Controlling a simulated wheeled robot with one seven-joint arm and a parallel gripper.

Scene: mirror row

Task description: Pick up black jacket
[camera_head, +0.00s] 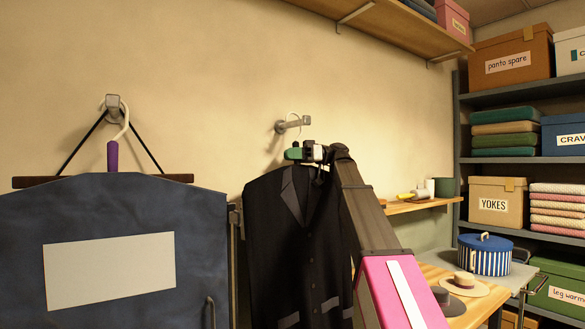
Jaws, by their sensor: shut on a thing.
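The black jacket (285,240), with grey lapels and dark buttons, hangs upright on a hanger in the middle of the head view. The hanger's thin wire hook (293,116) shows at the metal wall peg (295,123); whether it bears on the peg is too small to tell. My gripper (308,152) is at the top of the hanger, just above the collar, and is shut on it. A green part (292,154) shows beside the jaws. My arm covers the jacket's right shoulder and side.
A dark blue garment bag (190,245) with a blank pale label hangs close on the left.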

